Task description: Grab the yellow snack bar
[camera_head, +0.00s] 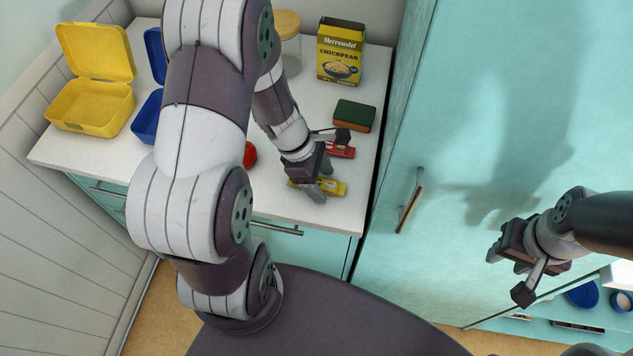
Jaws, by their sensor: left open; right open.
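The yellow snack bar (331,187) lies on the white counter near its front right edge. My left gripper (318,190) is right over it, fingers pointing down, and hides part of the bar. The gripper is open; I cannot tell whether its fingers touch the bar. My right gripper (506,277) is open and empty, out to the right in front of the teal cabinet, far from the bar.
A red packet (341,151) lies just behind the bar. A green and brown sponge (354,116), a chickpeas box (340,52) and a jar (289,45) stand farther back. A red round thing (250,155) is partly hidden by my arm. A yellow lunchbox (92,102) and a blue one (147,115) are left. A tall teal cabinet (440,130) borders the counter.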

